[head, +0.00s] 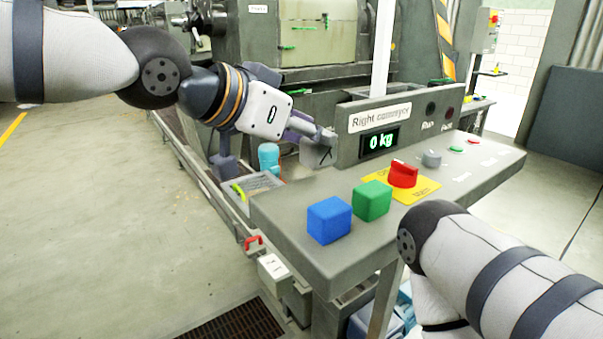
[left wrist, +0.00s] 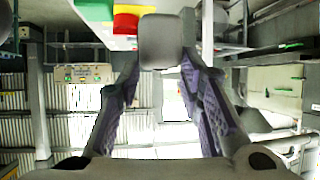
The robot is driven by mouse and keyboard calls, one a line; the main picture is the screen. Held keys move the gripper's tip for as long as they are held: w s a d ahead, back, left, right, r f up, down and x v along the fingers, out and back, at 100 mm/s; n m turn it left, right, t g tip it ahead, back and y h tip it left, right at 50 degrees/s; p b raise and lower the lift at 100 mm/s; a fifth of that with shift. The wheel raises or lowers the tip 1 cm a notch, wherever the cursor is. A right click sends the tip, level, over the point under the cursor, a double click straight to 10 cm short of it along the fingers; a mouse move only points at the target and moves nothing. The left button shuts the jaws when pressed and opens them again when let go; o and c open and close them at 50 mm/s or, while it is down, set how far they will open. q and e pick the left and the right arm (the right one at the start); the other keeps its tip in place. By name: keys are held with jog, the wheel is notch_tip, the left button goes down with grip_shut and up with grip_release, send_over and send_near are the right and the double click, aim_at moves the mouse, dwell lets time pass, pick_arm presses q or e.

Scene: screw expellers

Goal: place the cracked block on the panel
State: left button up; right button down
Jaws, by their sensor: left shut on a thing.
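A grey block (head: 318,155) with dark crack lines is held in the tips of my left gripper (head: 318,142), at the left part of the panel. The left wrist view shows the grey block (left wrist: 165,42) between the two purple fingers. The grey panel (head: 300,182) carries a blue block (head: 329,220) and a green block (head: 371,201) on its top near the front left. The cracked block appears above the panel top behind these two; I cannot tell whether it touches. My right arm shows at the lower right, but its gripper is out of view.
A red knob (head: 403,174) on a yellow plate and a grey knob (head: 431,158) stand on the panel, right of the green block. The raised display reads 0 kg (head: 379,141). A blue-capped bottle (head: 268,157) stands left of the panel near a tray (head: 262,183).

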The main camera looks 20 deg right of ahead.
pick_arm(q)
jog(key=w+f, duration=0.2)
jog(key=f, duration=0.1)
jog(key=shift+w, duration=0.3)
jog(key=shift+w+f, duration=0.15)
jog(key=shift+f, duration=0.75)
jog(key=shift+w+f, duration=0.1)
jog(key=shift+f, duration=0.75)
pick_arm(e)
jog(key=shift+s+f, duration=0.25)
pick_arm(q)
jog(key=shift+f, duration=0.1)
jog(key=o, duration=1.2)
jog(key=shift+f, duration=0.1)
jog(key=p+v, duration=0.1)
jog(key=v, duration=1.1)
jog(key=shift+a, duration=0.1)
pick_arm(e)
jog(key=shift+w+r, duration=0.7)
